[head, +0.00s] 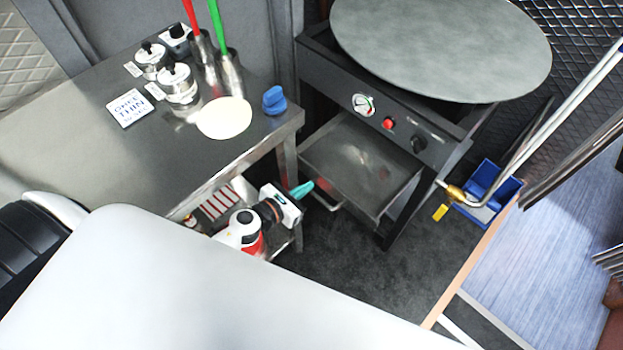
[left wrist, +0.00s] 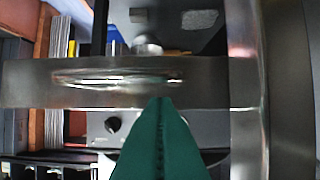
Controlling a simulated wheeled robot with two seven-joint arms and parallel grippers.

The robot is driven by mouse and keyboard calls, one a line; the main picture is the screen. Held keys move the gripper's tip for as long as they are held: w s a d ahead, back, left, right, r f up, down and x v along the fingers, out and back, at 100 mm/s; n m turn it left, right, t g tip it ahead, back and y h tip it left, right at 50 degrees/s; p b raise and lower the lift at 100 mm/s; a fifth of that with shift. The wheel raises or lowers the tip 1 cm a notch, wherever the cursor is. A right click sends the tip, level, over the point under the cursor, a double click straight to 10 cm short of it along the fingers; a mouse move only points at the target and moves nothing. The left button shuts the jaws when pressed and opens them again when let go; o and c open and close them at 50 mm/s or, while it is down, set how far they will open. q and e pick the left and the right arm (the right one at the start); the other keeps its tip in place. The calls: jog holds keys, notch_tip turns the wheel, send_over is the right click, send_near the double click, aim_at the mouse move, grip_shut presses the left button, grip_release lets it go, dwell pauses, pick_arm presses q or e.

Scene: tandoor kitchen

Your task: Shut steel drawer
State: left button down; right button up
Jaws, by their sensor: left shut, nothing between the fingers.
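The steel drawer (head: 362,165) stands pulled out below the control panel of the griddle unit, its inside visible from above. Its bar handle (head: 326,198) is on the front, at the lower left. My left gripper (head: 303,189) has its teal fingers shut with nothing between them. It is just left of the drawer front, close to the handle; I cannot tell whether it touches. In the left wrist view the teal fingers (left wrist: 160,140) point at a shiny steel band, which looks like the drawer front. My right gripper is not in view.
A steel table (head: 75,130) stands at the left, with a flatbread (head: 224,118), jars, a card and a blue object (head: 274,100). The round griddle plate (head: 440,45) is above the drawer. A blue bin (head: 490,190) is at the right. Dark floor (head: 350,265) in front is clear.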

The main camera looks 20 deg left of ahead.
aim_at(320, 177)
pick_arm(q)
jog(key=shift+w+d, duration=0.25)
jog(key=shift+w, duration=0.4)
jog(key=shift+w+d, duration=0.2)
jog(key=shift+w, duration=0.4)
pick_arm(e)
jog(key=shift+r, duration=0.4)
